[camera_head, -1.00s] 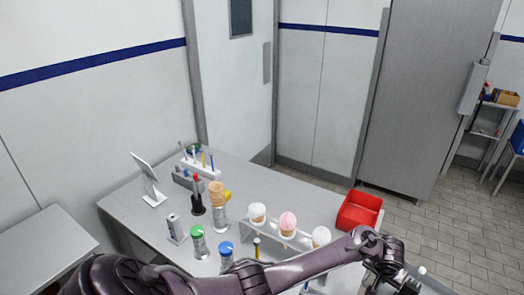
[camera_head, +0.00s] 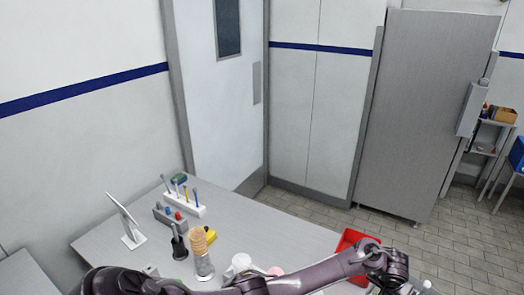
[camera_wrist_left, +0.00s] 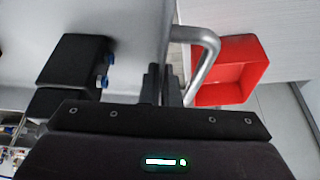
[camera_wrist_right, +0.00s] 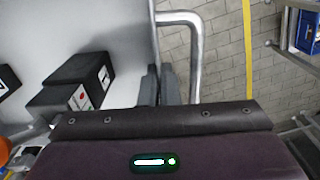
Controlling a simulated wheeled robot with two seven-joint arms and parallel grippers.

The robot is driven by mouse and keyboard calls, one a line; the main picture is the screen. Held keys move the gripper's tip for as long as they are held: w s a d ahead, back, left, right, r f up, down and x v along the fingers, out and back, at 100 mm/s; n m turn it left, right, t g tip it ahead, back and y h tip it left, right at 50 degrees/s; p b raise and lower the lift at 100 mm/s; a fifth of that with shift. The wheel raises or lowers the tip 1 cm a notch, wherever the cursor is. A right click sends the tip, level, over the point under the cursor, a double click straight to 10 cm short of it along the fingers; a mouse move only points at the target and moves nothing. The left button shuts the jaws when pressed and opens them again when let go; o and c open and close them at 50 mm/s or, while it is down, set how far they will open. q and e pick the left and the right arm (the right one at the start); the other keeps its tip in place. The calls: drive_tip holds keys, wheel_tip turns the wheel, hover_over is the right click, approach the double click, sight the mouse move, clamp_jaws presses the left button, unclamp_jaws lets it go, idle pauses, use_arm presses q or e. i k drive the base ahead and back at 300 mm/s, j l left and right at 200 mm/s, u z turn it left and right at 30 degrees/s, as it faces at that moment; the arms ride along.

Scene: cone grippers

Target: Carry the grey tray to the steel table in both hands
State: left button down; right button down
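The grey tray (camera_wrist_left: 130,20) fills the left part of the left wrist view, with a bent metal handle (camera_wrist_left: 207,55) at its side. My left gripper (camera_wrist_left: 160,75) has its fingers close together on the tray's edge beside the handle. In the right wrist view the tray (camera_wrist_right: 100,25) shows a like handle (camera_wrist_right: 194,50), and my right gripper (camera_wrist_right: 160,75) is closed on its edge there. Black boxes (camera_wrist_left: 75,60) lie in the tray. The head view shows my left arm but not the tray. A grey table (camera_head: 120,215), possibly the steel one, stands ahead.
Tiled floor (camera_head: 450,230) lies open right.

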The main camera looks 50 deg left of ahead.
sight(279, 253)
drive_tip(key=j+u, duration=0.15)
drive_tip(key=j, duration=0.3)
drive_tip(key=j+u, duration=0.1)
drive_tip(key=j, duration=0.4)
drive_tip(key=i+j+u, duration=0.15)
drive_tip(key=j, duration=0.3)
drive_tip(key=j+u, duration=0.15)
drive_tip(key=j, duration=0.3)
drive_tip(key=i, duration=0.05)
